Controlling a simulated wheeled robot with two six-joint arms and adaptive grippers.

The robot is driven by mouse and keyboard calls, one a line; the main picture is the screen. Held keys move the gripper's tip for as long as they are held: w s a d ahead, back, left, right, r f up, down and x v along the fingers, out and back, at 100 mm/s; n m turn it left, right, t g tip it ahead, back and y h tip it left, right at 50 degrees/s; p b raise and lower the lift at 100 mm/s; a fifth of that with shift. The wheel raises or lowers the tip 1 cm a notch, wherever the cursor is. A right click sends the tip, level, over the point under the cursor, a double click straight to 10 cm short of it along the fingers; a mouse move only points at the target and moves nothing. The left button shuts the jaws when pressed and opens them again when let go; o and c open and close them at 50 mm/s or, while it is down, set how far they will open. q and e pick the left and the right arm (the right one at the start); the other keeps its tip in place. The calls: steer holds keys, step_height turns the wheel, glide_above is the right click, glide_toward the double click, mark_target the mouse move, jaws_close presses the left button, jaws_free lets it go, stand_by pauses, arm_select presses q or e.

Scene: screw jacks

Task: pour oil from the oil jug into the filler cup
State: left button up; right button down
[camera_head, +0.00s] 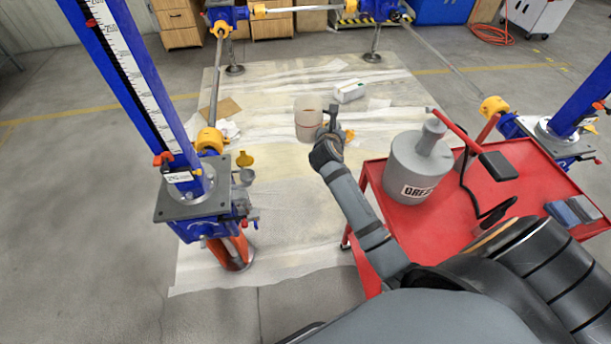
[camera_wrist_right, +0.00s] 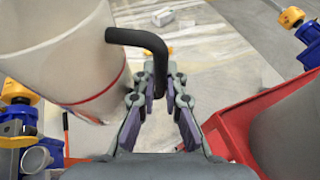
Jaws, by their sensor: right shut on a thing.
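The oil jug (camera_head: 308,124) is a translucent cup-like vessel with a reddish line around it and a dark handle. My right gripper (camera_head: 331,138) is shut on its handle and holds it in the air, roughly upright. In the right wrist view the jug (camera_wrist_right: 62,50) fills the upper left, and the hooked handle (camera_wrist_right: 150,42) runs down between the fingers (camera_wrist_right: 162,85). The small grey filler cup (camera_head: 247,177) is on the left blue jack, beside a yellow cap (camera_head: 244,159). The jug is apart from it, to its upper right. My left gripper is out of view.
A red cart (camera_head: 478,215) at right carries a grey grease container (camera_head: 415,172) with a pump handle. Blue jack columns (camera_head: 130,75) stand left and right, linked by shafts (camera_head: 216,85). A white box (camera_head: 350,91) lies on the floor sheet. Between jug and left jack the space looks clear.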

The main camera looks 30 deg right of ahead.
steer(key=w+a+f+n+t+y+p, duration=0.1)
steer(key=a+f+n+y, duration=0.1)
steer(key=a+f, duration=0.2)
steer(key=w+a+f+n+t+y+p, duration=0.1)
steer(key=a+f+n+y+p, duration=0.1)
steer(key=f, duration=0.9)
steer(key=shift+w+a+f+n+t+y, duration=0.15)
steer(key=shift+w+a+n+t+y, duration=0.25)
steer(key=shift+a, duration=0.75)
steer(key=shift+s+p, duration=0.1)
steer(key=shift+p, duration=0.25)
